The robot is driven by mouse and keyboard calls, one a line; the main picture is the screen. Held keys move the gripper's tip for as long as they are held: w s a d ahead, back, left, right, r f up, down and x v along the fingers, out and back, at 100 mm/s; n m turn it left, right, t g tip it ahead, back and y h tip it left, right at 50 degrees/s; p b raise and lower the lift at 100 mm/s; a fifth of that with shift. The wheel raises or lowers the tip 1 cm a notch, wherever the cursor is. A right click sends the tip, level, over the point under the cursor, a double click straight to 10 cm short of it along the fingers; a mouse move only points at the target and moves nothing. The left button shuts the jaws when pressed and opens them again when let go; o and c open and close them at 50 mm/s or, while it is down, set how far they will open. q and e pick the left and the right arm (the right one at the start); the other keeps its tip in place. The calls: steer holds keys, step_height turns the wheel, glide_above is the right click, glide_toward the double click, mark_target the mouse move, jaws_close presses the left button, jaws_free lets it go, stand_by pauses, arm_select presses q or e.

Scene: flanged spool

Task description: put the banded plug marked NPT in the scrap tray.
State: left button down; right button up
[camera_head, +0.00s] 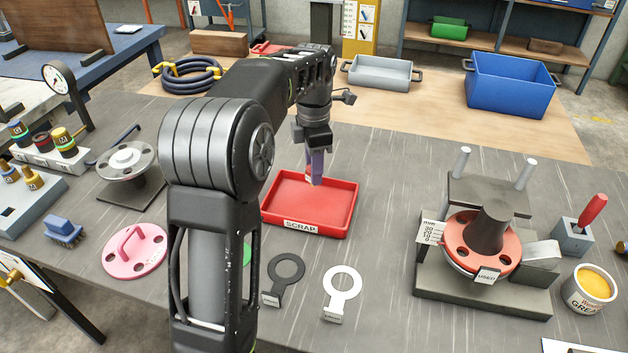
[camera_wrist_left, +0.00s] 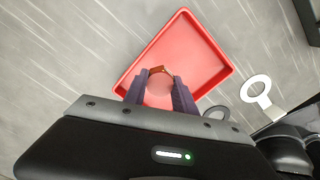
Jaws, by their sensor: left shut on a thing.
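The red scrap tray (camera_head: 335,228), labelled SCRAP, lies on the bench in the middle of the head view. It also shows in the left wrist view (camera_wrist_left: 215,42). My left gripper (camera_head: 316,180) points down over the tray. In the left wrist view its two fingers (camera_wrist_left: 160,92) are shut on a small round plug (camera_wrist_left: 159,86) with a pinkish face and an orange-brown edge. Its marking is not readable, and the fingers hide most of it. I cannot tell its exact height above the tray floor. My right gripper is not in view.
Several banded plugs (camera_head: 63,142) stand in a rack at the left, near a gauge (camera_head: 60,78). A pink flanged cover (camera_head: 134,250) and two ring tags (camera_head: 343,284) lie near the tray. The spool fixture (camera_head: 484,300) stands right. Bare bench lies between tray and fixture.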

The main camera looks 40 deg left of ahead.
arm_select(q)
steer(key=shift+f, duration=1.85)
steer(key=shift+f, duration=0.15)
steer(key=c, duration=1.3)
jaws_free()
steer(key=shift+r, duration=3.9)
